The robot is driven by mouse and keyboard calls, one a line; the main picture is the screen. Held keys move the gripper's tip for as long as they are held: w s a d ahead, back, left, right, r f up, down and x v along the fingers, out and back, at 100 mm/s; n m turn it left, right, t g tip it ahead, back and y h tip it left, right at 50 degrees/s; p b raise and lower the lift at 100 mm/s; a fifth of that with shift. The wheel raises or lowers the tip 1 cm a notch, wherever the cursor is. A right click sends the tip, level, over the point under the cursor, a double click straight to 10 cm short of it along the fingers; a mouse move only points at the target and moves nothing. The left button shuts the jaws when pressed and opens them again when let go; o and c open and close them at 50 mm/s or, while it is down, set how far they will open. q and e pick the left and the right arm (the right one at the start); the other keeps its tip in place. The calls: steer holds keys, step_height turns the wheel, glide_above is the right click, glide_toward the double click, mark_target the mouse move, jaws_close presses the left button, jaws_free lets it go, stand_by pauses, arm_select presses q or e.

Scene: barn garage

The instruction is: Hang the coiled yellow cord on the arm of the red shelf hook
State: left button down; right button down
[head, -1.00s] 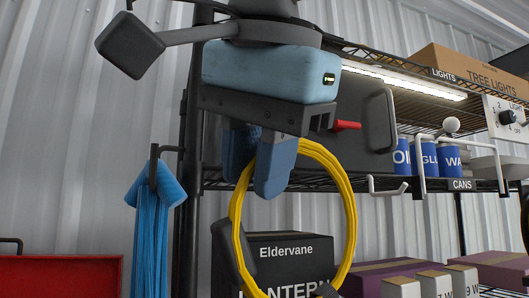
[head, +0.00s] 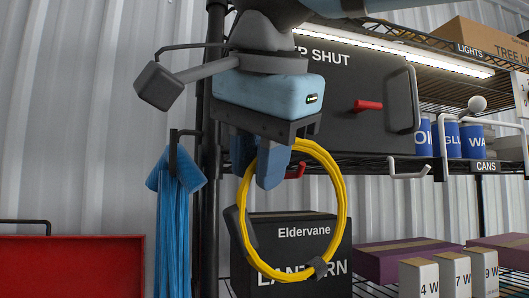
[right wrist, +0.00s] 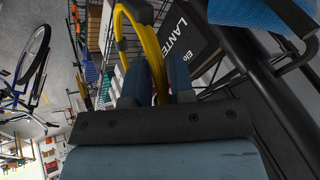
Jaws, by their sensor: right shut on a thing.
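The coiled yellow cord (head: 341,200) hangs as an upright ring with black ties below my right gripper (head: 257,165). My right gripper is shut on the top left of the ring. In the right wrist view the cord (right wrist: 150,45) runs up from between the fingers (right wrist: 153,88). A red hook (head: 297,171) shows at the shelf's front edge, just right of the fingers and inside the ring's outline; part of it is hidden. I cannot tell its depth gap to the cord. My left gripper is not in view.
A black panel (head: 340,80) with a red handle (head: 368,105) stands on the shelf. White hooks (head: 408,173) line the shelf edge to the right. A lantern box (head: 335,250) stands behind the ring.

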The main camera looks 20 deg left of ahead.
steer(key=shift+w+a+f, duration=0.4)
steer(key=shift+w, duration=0.2)
steer(key=shift+w+a+f, duration=0.35)
steer(key=shift+w+f, duration=0.05)
steer(key=shift+w, duration=0.2)
steer(key=c, duration=0.9)
jaws_free()
steer(key=shift+s, duration=0.1)
